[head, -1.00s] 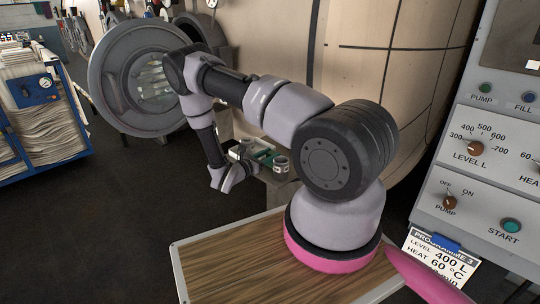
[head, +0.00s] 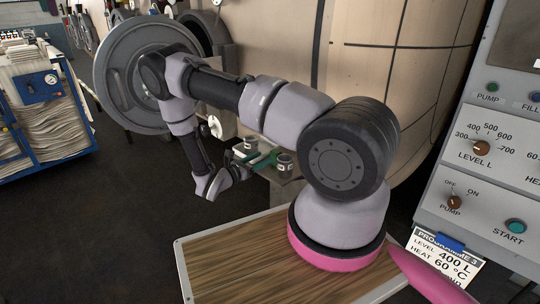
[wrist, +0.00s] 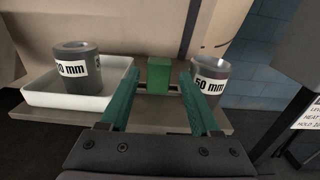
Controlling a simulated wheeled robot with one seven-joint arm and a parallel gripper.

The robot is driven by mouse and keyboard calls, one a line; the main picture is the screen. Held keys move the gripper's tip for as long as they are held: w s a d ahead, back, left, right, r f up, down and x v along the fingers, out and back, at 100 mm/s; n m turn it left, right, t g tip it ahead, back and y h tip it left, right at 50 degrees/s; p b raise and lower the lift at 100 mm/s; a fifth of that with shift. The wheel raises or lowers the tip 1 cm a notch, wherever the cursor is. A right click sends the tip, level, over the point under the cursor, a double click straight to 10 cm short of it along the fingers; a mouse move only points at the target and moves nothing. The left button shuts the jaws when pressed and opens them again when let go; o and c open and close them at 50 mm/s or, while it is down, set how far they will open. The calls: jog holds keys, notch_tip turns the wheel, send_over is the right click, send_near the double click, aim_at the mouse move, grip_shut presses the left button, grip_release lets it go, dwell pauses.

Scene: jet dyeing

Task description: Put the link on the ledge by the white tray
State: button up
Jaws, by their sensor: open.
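A small green block (wrist: 159,76) stands upright on the grey ledge (wrist: 150,119) in the wrist view; I take it for the link, though its shape is only partly clear. The white tray (wrist: 108,102) is on the ledge to its left. My gripper (wrist: 158,88) is open, with its teal fingers reaching over the ledge on either side of the block. I cannot tell whether they touch it. In the head view, my gripper (head: 257,159) is small beside the ledge (head: 284,190), and the block is hard to make out from the fingers.
A grey cylinder (wrist: 77,70) with a partly hidden mm label stands in the tray. Another, marked 50 mm (wrist: 209,82), stands just right of the right finger. The big pale vessel (head: 385,60) rises behind the ledge. A control panel (head: 485,170) is at right.

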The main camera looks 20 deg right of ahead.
jog(key=v, duration=0.5)
jog(key=s+d+r+m+g+y, duration=0.1)
jog(key=s+r+m+g+y, duration=0.3)
jog(key=r+m, duration=0.6)
jog(key=s+d+r+m+g+y, duration=0.1)
jog(key=s+r+m+g+y, duration=0.35)
jog(key=r, duration=0.95)
jog(key=s+a+r+m+t+y, duration=0.3)
jog(key=s+r+m+t+y, duration=0.1)
jog(key=r, duration=0.7)
jog(key=s+a+r+m+t+y, duration=0.3)
jog(key=s+r+m+t+y, duration=0.2)
jog(key=s+r, duration=0.5)
jog(key=r+m+y, duration=0.1)
jog(key=m, duration=0.1)
jog(key=shift+a+r+m, duration=0.2)
jog(key=shift+a+m, duration=0.15)
jog(key=shift+a, duration=0.05)
jog(key=shift+s+t+y, duration=0.1)
jog(key=shift+t+y, duration=0.15)
